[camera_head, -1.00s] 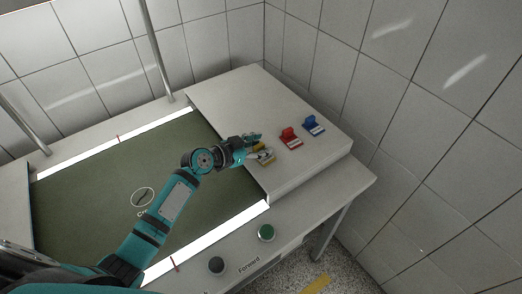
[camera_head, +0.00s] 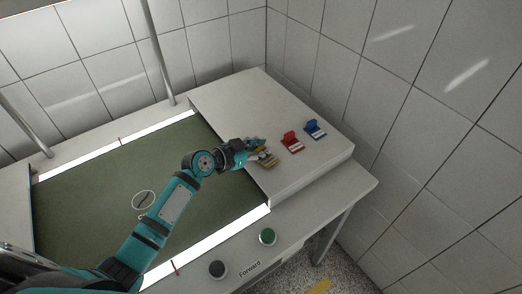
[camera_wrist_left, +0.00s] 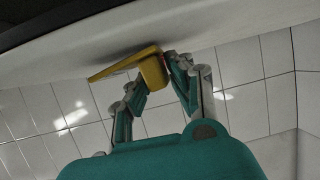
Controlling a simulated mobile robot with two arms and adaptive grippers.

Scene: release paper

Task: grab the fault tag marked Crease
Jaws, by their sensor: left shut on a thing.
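The yellow tag (camera_head: 268,161) is at the left of a short row of tags on the raised white ledge. My left gripper (camera_head: 258,150) is at it, with the fingers closed around its upright part. In the left wrist view the yellow tag (camera_wrist_left: 152,68) sits between the two fingers of my left gripper (camera_wrist_left: 155,75). Its flat part extends to the left, close to the white surface; I cannot tell whether it touches. The word on the tag is not readable. My right gripper is not in view.
A red tag (camera_head: 292,142) and a blue tag (camera_head: 315,129) stand to the right on the white ledge (camera_head: 235,95). A green sheet (camera_head: 90,190) with a circled mark lies left. Green (camera_head: 267,236) and dark (camera_head: 217,269) buttons are on the front edge.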

